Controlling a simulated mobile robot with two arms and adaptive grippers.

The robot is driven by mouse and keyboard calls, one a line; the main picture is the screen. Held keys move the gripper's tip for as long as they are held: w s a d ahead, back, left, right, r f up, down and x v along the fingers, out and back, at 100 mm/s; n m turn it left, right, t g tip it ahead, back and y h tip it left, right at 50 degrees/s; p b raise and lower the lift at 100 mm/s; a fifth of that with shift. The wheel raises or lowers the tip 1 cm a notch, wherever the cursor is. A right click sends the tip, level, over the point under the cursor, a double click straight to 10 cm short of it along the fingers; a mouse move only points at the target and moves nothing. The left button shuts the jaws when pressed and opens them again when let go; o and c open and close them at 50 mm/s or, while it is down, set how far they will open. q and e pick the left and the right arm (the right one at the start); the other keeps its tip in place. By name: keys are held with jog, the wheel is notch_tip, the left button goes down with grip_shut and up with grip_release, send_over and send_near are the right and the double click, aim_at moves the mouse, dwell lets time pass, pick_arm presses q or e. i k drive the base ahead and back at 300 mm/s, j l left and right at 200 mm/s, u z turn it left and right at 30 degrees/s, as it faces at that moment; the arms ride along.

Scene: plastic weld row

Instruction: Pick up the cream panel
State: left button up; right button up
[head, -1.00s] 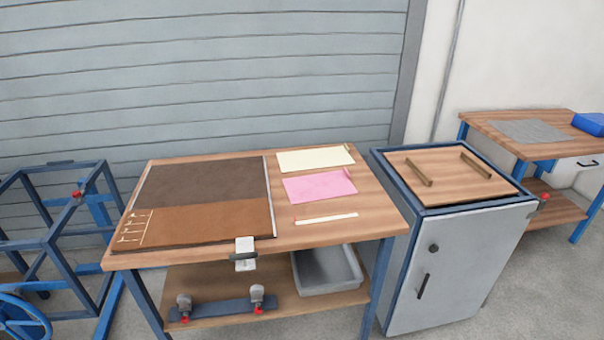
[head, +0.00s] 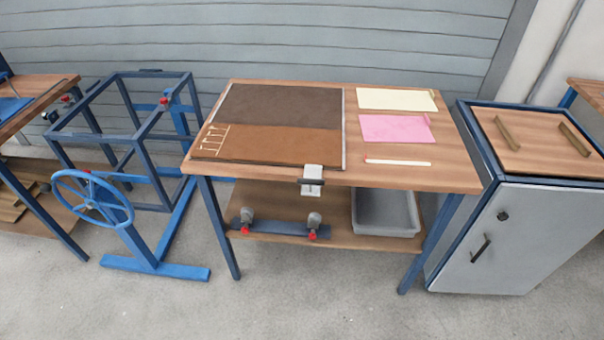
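The cream panel (head: 396,99) lies flat at the back right of the wooden workbench (head: 410,177), behind a pink panel (head: 394,129). A small wooden piece is at its right end. Nothing covers the panel. Neither of my grippers shows in the head view.
A dark brown and tan board (head: 280,110) covers the bench's left part. A white strip (head: 397,162) lies in front of the pink panel. A grey cabinet (head: 480,235) stands right of the bench. A blue frame with a handwheel (head: 92,198) stands left. The floor in front is clear.

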aim_at(368, 98)
jog(key=i+l+u, duration=0.25)
jog(key=l, duration=0.3)
jog(key=l+u, duration=0.3)
jog(key=l, duration=0.25)
jog(key=i+l+u, duration=0.25)
jog(key=l, duration=0.35)
jog(key=k+j, duration=0.05)
jog(key=k, duration=0.05)
